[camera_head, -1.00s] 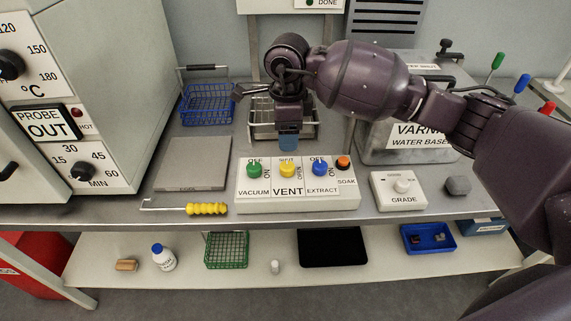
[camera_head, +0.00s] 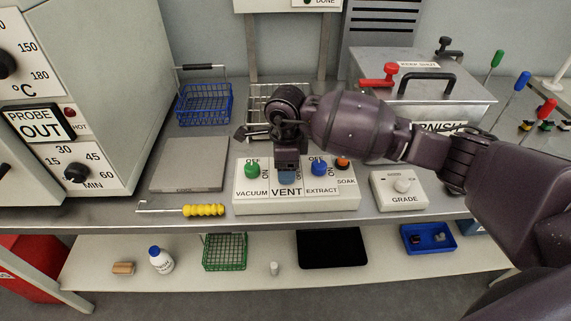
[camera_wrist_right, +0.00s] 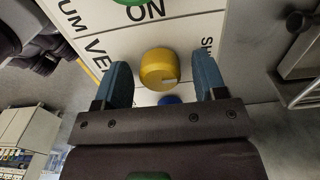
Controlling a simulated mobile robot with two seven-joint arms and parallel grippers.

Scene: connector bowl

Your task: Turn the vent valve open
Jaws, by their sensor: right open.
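The vent valve is a yellow round knob (camera_wrist_right: 158,66) on a white valve box (camera_head: 300,205), above the word VENT. In the head view my right gripper (camera_head: 288,178) is directly over it and hides it. In the right wrist view the knob sits between the two blue fingers of this gripper, which is open with a gap visible on each side. A small pale mark shows on the knob's edge. I cannot tell which label it points to. My left gripper is not in view.
A green vacuum knob (camera_head: 252,170) and a blue extract knob (camera_head: 319,167) stand close on either side, with an orange soak button (camera_head: 343,163) further right. A grade dial box (camera_head: 400,190) is to the right. A yellow-handled hook tool (camera_head: 203,210) lies at the front edge.

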